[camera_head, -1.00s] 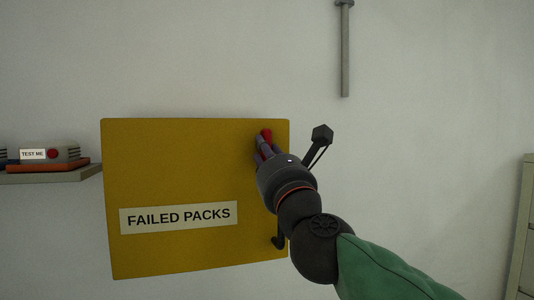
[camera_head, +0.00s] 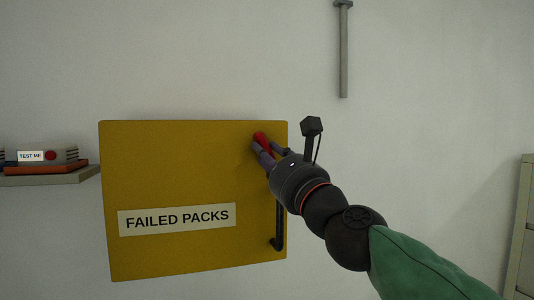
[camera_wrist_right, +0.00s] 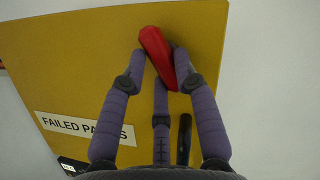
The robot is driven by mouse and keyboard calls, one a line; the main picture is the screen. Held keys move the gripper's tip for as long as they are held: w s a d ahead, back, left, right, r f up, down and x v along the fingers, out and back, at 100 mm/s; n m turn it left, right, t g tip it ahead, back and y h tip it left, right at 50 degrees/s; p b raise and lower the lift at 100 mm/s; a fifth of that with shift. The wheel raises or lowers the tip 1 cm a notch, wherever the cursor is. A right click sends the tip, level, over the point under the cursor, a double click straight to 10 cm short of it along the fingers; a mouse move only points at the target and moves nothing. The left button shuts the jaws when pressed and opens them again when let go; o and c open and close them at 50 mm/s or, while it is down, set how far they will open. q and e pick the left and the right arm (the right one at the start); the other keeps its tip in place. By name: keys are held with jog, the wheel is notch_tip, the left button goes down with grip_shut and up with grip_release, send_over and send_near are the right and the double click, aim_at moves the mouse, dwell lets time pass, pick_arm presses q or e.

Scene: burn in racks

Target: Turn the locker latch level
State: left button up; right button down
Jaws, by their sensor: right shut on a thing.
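The yellow locker door (camera_head: 180,165) hangs on the wall with a "FAILED PACKS" label (camera_head: 177,220). The red latch (camera_head: 260,138) is near its upper right edge, tilted, with its top end leaning left. My right gripper (camera_head: 266,149) is shut on the latch, its purple fingers covering the lower part. In the right wrist view the red latch (camera_wrist_right: 155,50) lies between the fingertips (camera_wrist_right: 160,68), slanting from upper left to lower right. My left gripper is not in view.
A black pull handle (camera_head: 279,225) stands on the door's right edge below the latch. A shelf (camera_head: 50,176) at left holds a "TEST ME" unit (camera_head: 62,155). A grey bar (camera_head: 344,55) hangs on the wall above. A pale cabinet (camera_head: 524,235) is at far right.

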jog(key=n, duration=0.2)
jog(key=n+g+y+p, duration=0.1)
jog(key=n, duration=0.1)
jog(key=shift+w+d+r+g, duration=0.1)
jog(key=shift+d+r+g, duration=0.1)
jog(key=shift+g, duration=0.1)
jog(key=n+g+p, duration=0.1)
jog(key=n+p, duration=0.1)
jog(key=n, duration=0.1)
jog(key=shift+d+y+p, duration=0.15)
jog(key=shift+y+p, duration=0.15)
jog(key=n+p, duration=0.1)
jog(key=n, duration=0.1)
jog(key=n+g+p, duration=0.1)
jog(key=p, duration=0.1)
jog(key=shift+w+d+r+n+g, duration=0.1)
jog(key=shift+r+n+g, duration=0.05)
jog(key=shift+n+g, duration=0.2)
jog(key=shift+n+g+p, duration=0.45)
jog(key=shift+n+p, duration=0.5)
jog(key=shift+n, duration=0.4)
jog(key=c, duration=0.9)
grip_release()
jog(key=shift+c, duration=0.2)
jog(key=v, duration=1.2)
